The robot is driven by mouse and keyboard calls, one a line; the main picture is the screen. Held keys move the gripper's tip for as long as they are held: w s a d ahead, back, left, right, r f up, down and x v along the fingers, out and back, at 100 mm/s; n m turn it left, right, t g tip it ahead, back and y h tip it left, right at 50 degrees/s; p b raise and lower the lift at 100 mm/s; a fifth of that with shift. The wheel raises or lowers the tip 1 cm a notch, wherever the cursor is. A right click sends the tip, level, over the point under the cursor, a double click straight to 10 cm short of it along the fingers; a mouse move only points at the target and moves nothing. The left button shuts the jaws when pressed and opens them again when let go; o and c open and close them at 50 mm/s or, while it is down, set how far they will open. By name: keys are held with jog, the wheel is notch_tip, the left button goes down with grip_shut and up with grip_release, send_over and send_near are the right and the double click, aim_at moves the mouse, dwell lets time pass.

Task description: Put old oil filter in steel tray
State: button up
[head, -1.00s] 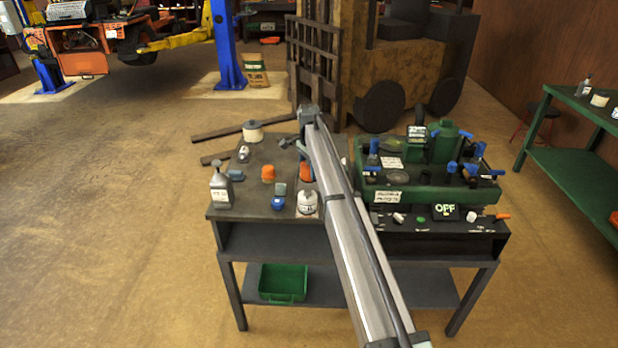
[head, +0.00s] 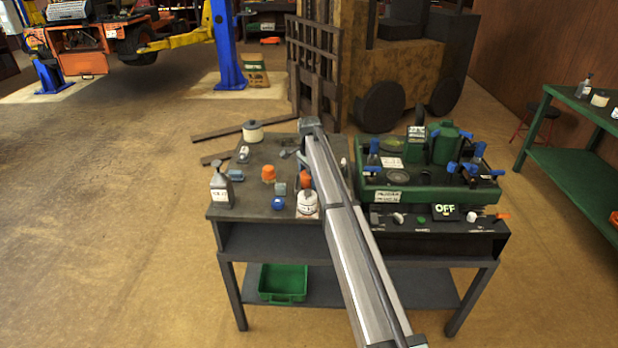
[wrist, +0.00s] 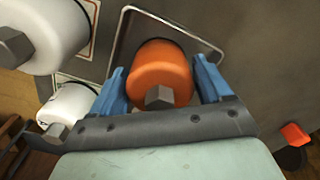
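An orange oil filter (wrist: 160,75) with a hex nut on its end shows in the wrist view between the blue fingers of my gripper (wrist: 159,62). The fingers stand on either side of it and look spread, with no clear grip. Part of this orange filter (head: 305,180) also shows in the head view, beside my arm. A light rounded outline on the grey surface runs around it in the wrist view; I cannot tell if this is the steel tray's rim. A white filter (wrist: 58,32) with a hex nut stands at the upper left; it shows in the head view (head: 307,203).
A smaller white piece (wrist: 68,108) with a nut is close to my left finger. A green tray (head: 420,197) of parts fills the right.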

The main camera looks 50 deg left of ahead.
jog(key=shift+r, duration=0.1)
notch_tip(320, 180, up, 12)
jog(key=shift+r, duration=0.1)
dwell(0.5)
dwell(0.4)
